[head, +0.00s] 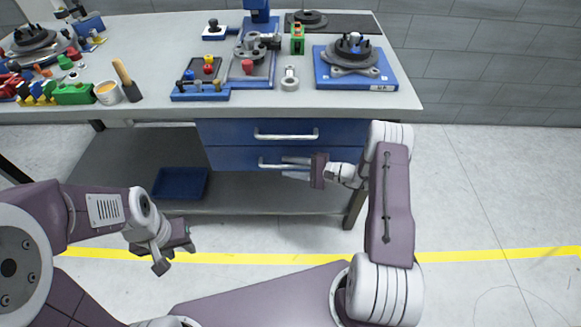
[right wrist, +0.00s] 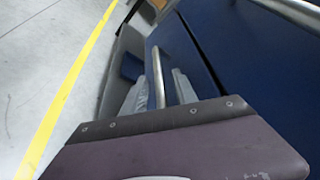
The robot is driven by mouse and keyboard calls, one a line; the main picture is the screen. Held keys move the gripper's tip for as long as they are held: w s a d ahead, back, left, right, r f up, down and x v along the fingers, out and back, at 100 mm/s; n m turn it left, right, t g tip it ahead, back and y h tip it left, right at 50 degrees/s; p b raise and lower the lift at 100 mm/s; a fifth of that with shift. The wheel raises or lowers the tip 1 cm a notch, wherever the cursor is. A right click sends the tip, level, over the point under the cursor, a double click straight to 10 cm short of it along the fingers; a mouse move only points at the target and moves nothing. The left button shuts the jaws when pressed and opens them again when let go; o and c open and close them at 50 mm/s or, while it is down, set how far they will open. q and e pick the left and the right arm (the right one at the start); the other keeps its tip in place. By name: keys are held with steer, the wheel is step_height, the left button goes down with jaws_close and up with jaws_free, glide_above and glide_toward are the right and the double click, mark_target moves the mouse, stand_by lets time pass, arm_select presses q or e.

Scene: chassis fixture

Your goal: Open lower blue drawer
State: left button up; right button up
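The lower blue drawer (head: 228,158) sits under the tabletop, below a matching upper blue drawer (head: 225,131). Its front looks flush with the one above. Its silver bar handle (head: 268,164) is partly hidden by my right gripper (head: 285,167). In the right wrist view the handle (right wrist: 158,75) passes between the two fingers of my right gripper (right wrist: 160,92). These fingers are apart, with visible gaps beside the bar. My left gripper (head: 174,258) hangs low at the left, away from the drawers; its finger opening is unclear.
The tabletop (head: 300,103) holds several tools, colored parts and a blue fixture (head: 355,81) above the drawers. A blue bin (head: 181,183) sits on the lower shelf (head: 120,165). The table leg (head: 354,207) stands near my right arm. Floor in front is clear.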

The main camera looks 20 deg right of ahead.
jaws_close()
stand_by(1.4)
